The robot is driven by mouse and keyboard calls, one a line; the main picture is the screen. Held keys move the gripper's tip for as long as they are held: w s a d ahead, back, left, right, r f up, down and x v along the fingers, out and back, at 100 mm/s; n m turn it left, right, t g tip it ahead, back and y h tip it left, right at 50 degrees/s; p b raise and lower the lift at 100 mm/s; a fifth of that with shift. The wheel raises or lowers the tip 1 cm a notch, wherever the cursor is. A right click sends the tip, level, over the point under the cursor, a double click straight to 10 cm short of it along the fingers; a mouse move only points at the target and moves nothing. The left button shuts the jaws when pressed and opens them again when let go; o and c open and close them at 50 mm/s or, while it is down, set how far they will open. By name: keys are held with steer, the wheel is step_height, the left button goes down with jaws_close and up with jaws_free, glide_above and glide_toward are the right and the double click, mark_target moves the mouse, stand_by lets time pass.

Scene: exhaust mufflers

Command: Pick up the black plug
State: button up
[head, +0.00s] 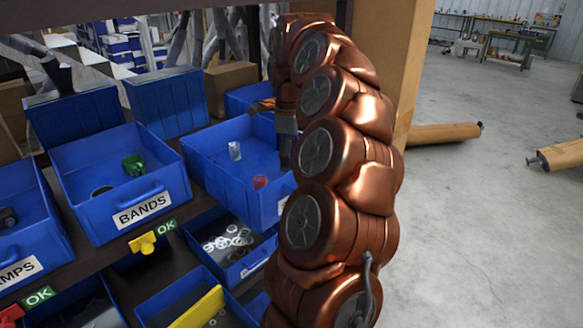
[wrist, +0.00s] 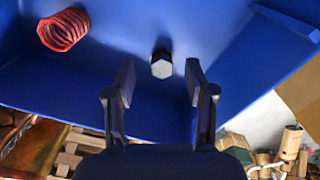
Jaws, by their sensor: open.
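A small plug-like piece with a black body and a pale grey hexagonal face (wrist: 161,66) lies on the blue bin's floor in the wrist view; I take it for the black plug. My gripper (wrist: 160,82) is open and empty, with one finger on each side of that piece in the picture. The piece shows slightly beyond the fingertips, and the remaining gap is hard to judge. In the head view my gripper (head: 285,152) reaches down into the blue bin (head: 205,180), partly hidden by my copper arm.
The same bin holds a red ribbed piece (head: 260,182), also in the wrist view (wrist: 63,29), and a pale cylinder (head: 235,150). The BANDS bin (head: 120,210) stands to its left. A bin of rings (head: 230,243) sits below.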

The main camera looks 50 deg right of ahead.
steer(key=shift+d+f+p, duration=0.1)
steer(key=shift+f+p, duration=0.3)
steer(key=shift+f, duration=1.15)
jaws_close()
